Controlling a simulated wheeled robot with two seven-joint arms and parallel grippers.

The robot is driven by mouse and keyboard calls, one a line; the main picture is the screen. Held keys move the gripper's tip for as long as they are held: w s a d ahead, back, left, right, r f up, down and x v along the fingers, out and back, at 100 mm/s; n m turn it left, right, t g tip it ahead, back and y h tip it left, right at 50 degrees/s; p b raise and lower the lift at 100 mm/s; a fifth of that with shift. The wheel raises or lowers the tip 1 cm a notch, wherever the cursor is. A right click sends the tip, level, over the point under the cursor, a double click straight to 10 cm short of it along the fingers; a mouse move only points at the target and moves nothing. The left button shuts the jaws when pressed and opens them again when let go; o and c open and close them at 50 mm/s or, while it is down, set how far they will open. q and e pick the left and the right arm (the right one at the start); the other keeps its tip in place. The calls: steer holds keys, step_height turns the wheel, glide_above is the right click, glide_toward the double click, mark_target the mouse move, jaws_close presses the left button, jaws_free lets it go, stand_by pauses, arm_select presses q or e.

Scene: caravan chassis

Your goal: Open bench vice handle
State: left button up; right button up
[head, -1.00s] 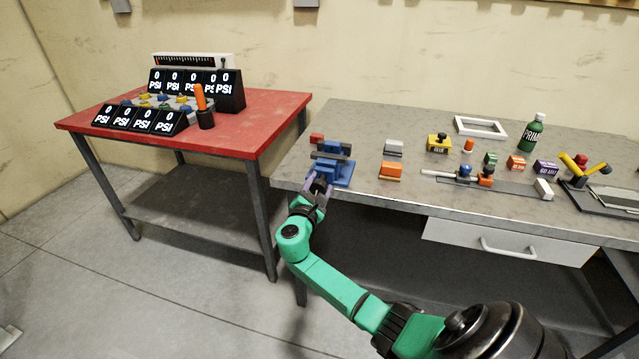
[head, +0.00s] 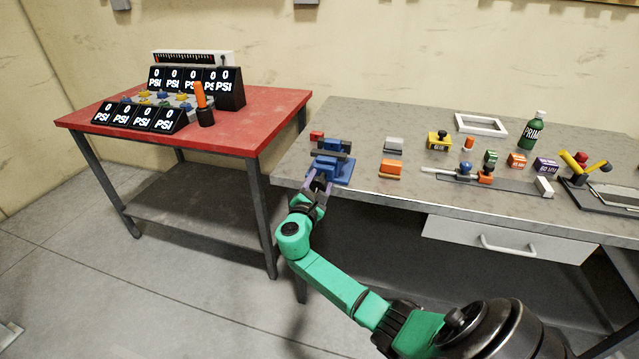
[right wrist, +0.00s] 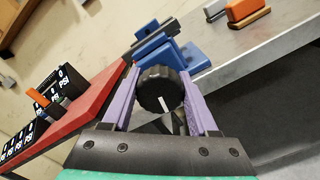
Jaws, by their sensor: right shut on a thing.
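The blue bench vice (head: 343,171) with dark grey jaws stands at the left front corner of the grey workbench. It also shows at the top of the right wrist view (right wrist: 185,52). Its handle is a round black knob (right wrist: 158,90) with a white mark, facing the bench's front edge. My right gripper (head: 319,182) reaches it from the front. In the right wrist view its purple fingers (right wrist: 158,76) lie on either side of the knob, shut on it. The knob is mostly hidden in the head view. My left gripper is not in view.
A red table (head: 270,115) with several PSI displays stands left of the grey workbench (head: 380,112), across a gap. Right of the vice sit an orange block (head: 390,169) and a grey block (head: 394,144). A drawer (head: 500,242) hangs under the bench.

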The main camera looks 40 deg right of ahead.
steer(key=o, duration=1.4)
steer(key=shift+c, duration=0.2)
steer(key=b+v, duration=0.1)
steer(key=v, duration=1.3)
steer(key=shift+a+b, duration=0.3)
steer(key=shift+b, duration=0.05)
